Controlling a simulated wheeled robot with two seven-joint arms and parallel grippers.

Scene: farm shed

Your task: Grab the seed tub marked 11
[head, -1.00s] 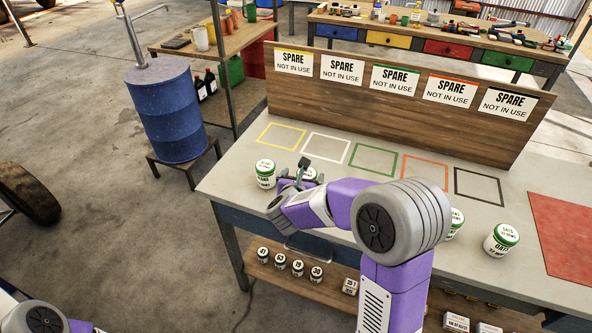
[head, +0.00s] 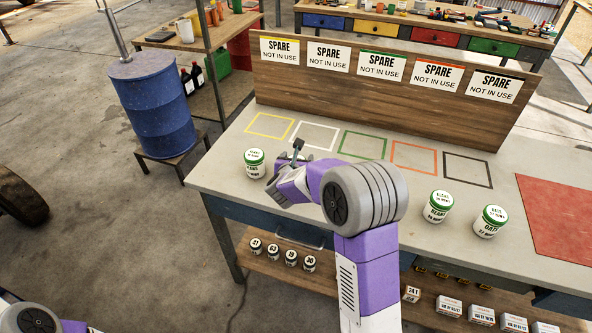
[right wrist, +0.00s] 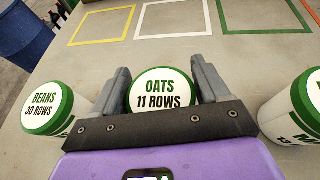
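The seed tub marked OATS 11 ROWS (right wrist: 162,90) has a white top with a green rim. It stands on the bench in the right wrist view. My right gripper (right wrist: 162,80) has its two fingers spread on either side of that lid; whether they touch it I cannot tell. In the head view, my right gripper (head: 296,156) is at the bench's left part and mostly hides this tub. A tub marked BEANS 30 ROWS (right wrist: 45,108) stands to its left, also in the head view (head: 255,164). My left gripper is not in view.
Another green-rimmed tub (right wrist: 294,108) stands close right of my right gripper. Two more tubs, BEANS (head: 437,207) and OATS (head: 490,221), stand further right. Coloured empty outlines lie behind, before a wooden board (head: 380,95) with SPARE signs. A red mat (head: 560,215) lies at right.

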